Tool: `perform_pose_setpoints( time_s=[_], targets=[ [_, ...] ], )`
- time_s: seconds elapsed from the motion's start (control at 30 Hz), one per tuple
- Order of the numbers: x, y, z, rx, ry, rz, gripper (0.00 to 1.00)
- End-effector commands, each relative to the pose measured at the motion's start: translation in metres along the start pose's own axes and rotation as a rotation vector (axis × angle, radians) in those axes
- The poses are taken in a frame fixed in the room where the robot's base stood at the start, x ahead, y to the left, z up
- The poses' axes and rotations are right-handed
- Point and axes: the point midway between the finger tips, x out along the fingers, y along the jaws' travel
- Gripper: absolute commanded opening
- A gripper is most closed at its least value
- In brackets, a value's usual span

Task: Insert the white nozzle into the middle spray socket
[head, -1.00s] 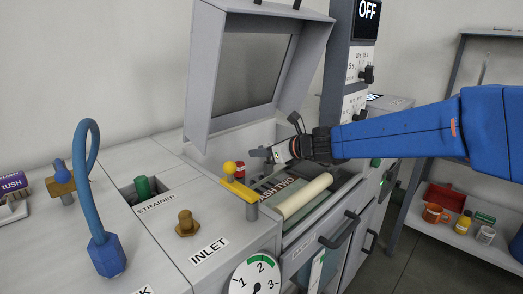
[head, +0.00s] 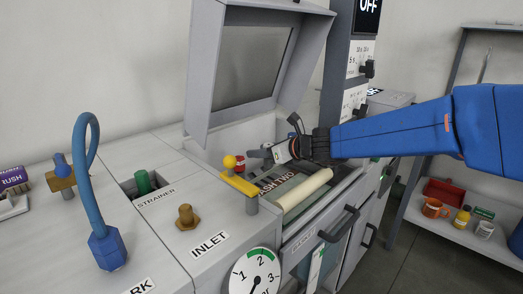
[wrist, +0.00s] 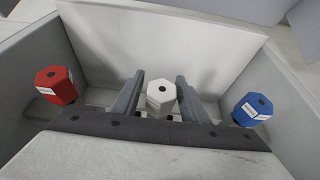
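The white nozzle (wrist: 161,98), a hexagonal piece with a dark hole on top, stands upright between the two fingers of my gripper (wrist: 160,95) in the wrist view. The fingers are apart, one on each side of it. I see a gap at the left finger; whether the right one touches is unclear. A red nozzle (wrist: 56,85) stands to the left and a blue nozzle (wrist: 252,109) to the right. What lies beneath the white nozzle is mostly hidden. In the head view my gripper (head: 265,153) is over the open machine bay, and the white nozzle cannot be made out.
Pale walls (wrist: 170,50) enclose the bay around the nozzles. The raised lid (head: 250,65) stands behind. A yellow lever (head: 240,184) and a cream roller (head: 304,190) are near the bay's front. A shelf (head: 455,228) with small items is at the right.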

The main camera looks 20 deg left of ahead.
Motion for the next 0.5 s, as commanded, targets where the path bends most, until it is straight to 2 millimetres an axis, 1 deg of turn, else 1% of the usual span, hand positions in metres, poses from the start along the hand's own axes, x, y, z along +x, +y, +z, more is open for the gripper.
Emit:
perform_pose_setpoints(
  time_s=[0.33, 0.43, 0.5],
  targets=[
    [-0.002, 0.0, 0.0, 0.0, 0.0, 0.0, 0.46],
    [-0.007, -0.001, 0.001, 0.0, -0.001, -0.001, 0.46],
    [-0.015, -0.001, 0.001, 0.0, -0.001, -0.001, 0.46]
  ],
)
